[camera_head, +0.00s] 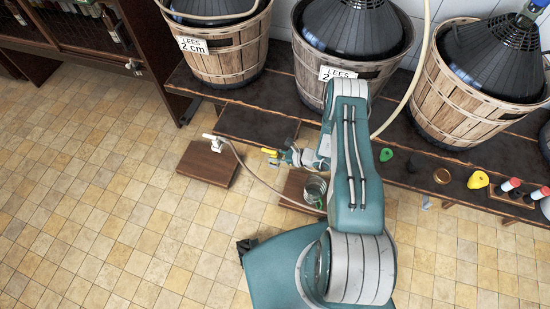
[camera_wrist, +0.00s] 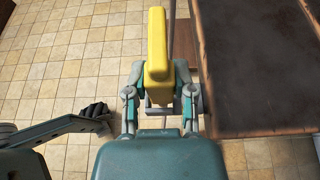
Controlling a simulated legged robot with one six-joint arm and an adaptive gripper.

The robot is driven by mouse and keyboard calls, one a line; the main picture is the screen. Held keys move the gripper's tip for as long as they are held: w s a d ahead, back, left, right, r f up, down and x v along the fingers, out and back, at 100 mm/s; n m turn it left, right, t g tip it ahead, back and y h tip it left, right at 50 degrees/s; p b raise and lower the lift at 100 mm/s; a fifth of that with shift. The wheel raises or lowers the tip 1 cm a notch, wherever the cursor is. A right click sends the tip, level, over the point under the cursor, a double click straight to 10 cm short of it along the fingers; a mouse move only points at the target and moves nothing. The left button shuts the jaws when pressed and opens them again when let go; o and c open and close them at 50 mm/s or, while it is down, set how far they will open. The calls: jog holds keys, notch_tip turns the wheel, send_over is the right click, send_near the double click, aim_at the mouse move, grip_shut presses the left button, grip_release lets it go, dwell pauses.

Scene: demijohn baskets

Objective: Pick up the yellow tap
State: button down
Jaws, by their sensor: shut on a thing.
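The yellow tap (camera_wrist: 157,40) is clasped between the fingers of my gripper (camera_wrist: 160,85) in the wrist view. Its long yellow part points away from the palm, and its lower end is partly hidden by the fingers. In the head view my gripper (camera_head: 284,155) reaches left from my arm, and the small yellow tap (camera_head: 269,152) shows at its tip. The tap appears above the floor, between two low wooden blocks.
A brown block (camera_head: 207,165) with a white tap (camera_head: 213,142) and hose stands left. A glass jar (camera_head: 315,190) stands by my arm. A yellow piece (camera_head: 478,180) lies right. Tiled floor (camera_head: 110,180) is clear left.

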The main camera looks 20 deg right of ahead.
jog(key=shift+r, duration=4.1)
jog(key=shift+r, duration=0.1)
notch_tip(320, 180, up, 9)
